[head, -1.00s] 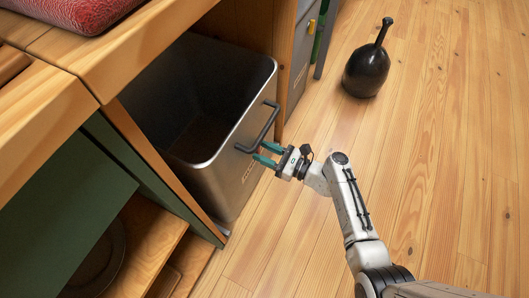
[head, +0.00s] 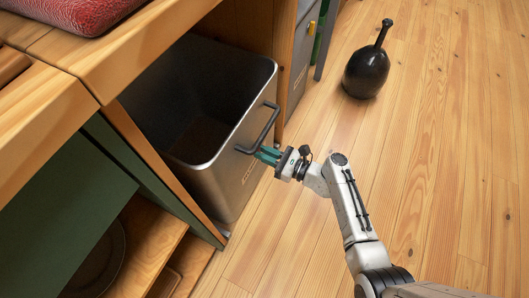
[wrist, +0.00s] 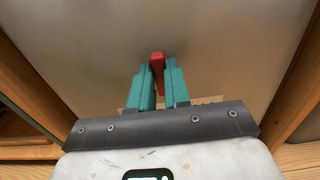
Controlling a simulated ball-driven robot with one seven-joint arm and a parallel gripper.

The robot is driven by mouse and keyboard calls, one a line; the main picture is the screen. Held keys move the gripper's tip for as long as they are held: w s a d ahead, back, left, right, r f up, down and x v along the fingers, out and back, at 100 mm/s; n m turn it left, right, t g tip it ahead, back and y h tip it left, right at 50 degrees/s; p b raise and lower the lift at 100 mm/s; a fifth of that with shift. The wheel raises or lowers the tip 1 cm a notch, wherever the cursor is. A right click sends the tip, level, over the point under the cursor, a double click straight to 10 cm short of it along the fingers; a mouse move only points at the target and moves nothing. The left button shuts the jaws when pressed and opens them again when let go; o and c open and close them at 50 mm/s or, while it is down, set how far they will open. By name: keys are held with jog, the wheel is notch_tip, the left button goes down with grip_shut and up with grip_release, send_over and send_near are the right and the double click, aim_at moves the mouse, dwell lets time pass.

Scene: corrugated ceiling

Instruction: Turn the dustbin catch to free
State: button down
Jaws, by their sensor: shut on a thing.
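The dustbin (head: 238,172) is a grey metal open-topped bin under the wooden counter, with a dark bar handle (head: 268,128) on its front. Its red catch (wrist: 157,57) shows in the wrist view against the grey front face, its tip pointing up in the picture. My gripper (head: 264,154) is at the bin's front, just below the handle's lower end. In the wrist view its teal fingers stand on both sides of the red catch and are shut on it. The catch's lower part is hidden between the fingers, and the head view does not show the catch.
A black kettlebell-like object (head: 367,72) stands on the wooden floor at the upper right. Another grey bin (head: 299,62) stands behind a wooden panel. A green panel (head: 65,195) and wooden shelves (head: 150,245) lie at left. The floor right of my arm is clear.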

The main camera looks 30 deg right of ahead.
jog(key=shift+n, duration=0.3)
jog(key=shift+s+a+f+n+b, duration=0.15)
jog(key=shift+n+b, duration=1.3)
jog(key=shift+n, duration=1.4)
jog(key=shift+a+f+n+b, duration=0.1)
jog(key=shift+f+n+b, duration=0.1)
jog(key=shift+n+b, duration=2)
jog(key=shift+s+a+f+n+b, duration=0.15)
jog(key=shift+n+b, duration=0.6)
jog(key=shift+n, duration=2.8)
jog(key=c, duration=1.1)
grip_release()
jog(key=shift+d+r, duration=0.1)
jog(key=p+v, duration=0.3)
jog(key=v, duration=0.7)
jog(key=shift+s+d, duration=0.2)
jog(key=shift+s, duration=0.1)
